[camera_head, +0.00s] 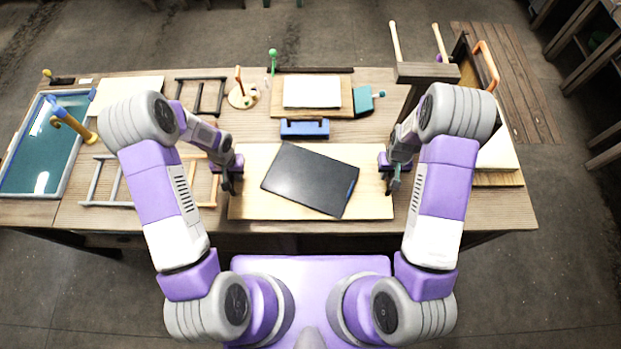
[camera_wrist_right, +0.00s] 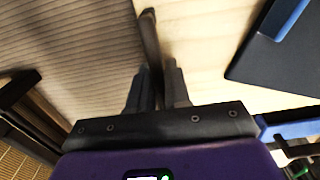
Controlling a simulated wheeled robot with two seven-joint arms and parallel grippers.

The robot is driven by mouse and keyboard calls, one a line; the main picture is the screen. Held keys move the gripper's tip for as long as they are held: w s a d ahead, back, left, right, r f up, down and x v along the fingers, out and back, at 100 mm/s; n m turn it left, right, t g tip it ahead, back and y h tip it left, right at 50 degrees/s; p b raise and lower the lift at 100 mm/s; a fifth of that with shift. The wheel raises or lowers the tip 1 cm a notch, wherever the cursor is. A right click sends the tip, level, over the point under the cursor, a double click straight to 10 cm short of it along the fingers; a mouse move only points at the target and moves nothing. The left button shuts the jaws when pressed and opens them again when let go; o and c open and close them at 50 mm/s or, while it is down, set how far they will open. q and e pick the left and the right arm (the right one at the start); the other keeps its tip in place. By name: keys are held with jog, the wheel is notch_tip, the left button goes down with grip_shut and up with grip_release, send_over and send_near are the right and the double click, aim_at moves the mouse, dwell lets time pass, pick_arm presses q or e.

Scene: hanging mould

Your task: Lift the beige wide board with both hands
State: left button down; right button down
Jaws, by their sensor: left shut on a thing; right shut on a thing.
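The beige wide board (camera_head: 252,204) lies flat at the front middle of the table, with a dark flat panel (camera_head: 310,180) lying askew on it. My left gripper (camera_head: 231,181) is at the board's left edge and shut on it, its fingertips partly hidden. My right gripper (camera_head: 391,178) is at the board's right edge and shut there. In the right wrist view the fingers (camera_wrist_right: 157,90) close on a narrow dark strip along the edge of the board (camera_wrist_right: 210,45). I cannot tell whether the board is clear of the table.
The wooden table (camera_head: 370,85) holds a blue toolbox (camera_head: 304,129) and a stacked pale board (camera_head: 312,92) behind the board. A dark post stand (camera_head: 428,72) stands at the back right.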

pick_arm(q)
jog(key=shift+r, duration=0.15)
pick_arm(e)
jog(key=shift+r, duration=0.15)
